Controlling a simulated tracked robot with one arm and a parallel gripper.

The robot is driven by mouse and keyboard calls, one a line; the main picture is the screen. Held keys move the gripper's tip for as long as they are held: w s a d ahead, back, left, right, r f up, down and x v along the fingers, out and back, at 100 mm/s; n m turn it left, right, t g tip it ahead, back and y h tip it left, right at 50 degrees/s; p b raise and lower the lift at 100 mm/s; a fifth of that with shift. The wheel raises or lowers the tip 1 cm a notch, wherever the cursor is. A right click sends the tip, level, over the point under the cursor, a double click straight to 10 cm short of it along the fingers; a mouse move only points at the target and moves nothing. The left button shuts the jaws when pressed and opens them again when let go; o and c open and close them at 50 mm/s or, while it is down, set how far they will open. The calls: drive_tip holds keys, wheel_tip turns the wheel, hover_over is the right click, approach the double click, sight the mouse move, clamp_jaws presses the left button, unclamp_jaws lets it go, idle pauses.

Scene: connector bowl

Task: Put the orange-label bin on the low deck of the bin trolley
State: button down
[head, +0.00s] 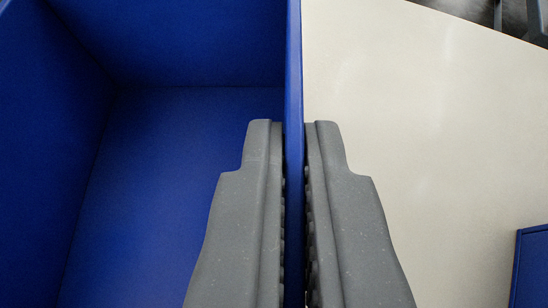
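A blue bin (190,130) fills the left half of the head view. It is open-topped, and the part of its inside that shows is empty. My gripper (294,125) has one finger inside the bin and one outside, closed on its right wall (293,60). The fingertips lie close against both faces of the wall. No label shows on this bin, so I cannot tell whether it is the orange-label one. The bin trolley cannot be made out in this view.
A pale, flat surface (420,110) lies to the right of the bin and is mostly bare. Another blue object (532,270) stands at the lower right edge, partly cut off. Dark shapes (500,12) show past the surface's edge at the top right.

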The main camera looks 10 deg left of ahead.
wheel_tip(320, 180, down, 4)
drive_tip(key=shift+r+b, duration=0.15)
drive_tip(key=shift+b, duration=0.8)
drive_tip(key=shift+r, duration=0.1)
drive_tip(key=c, duration=1.6)
unclamp_jaws()
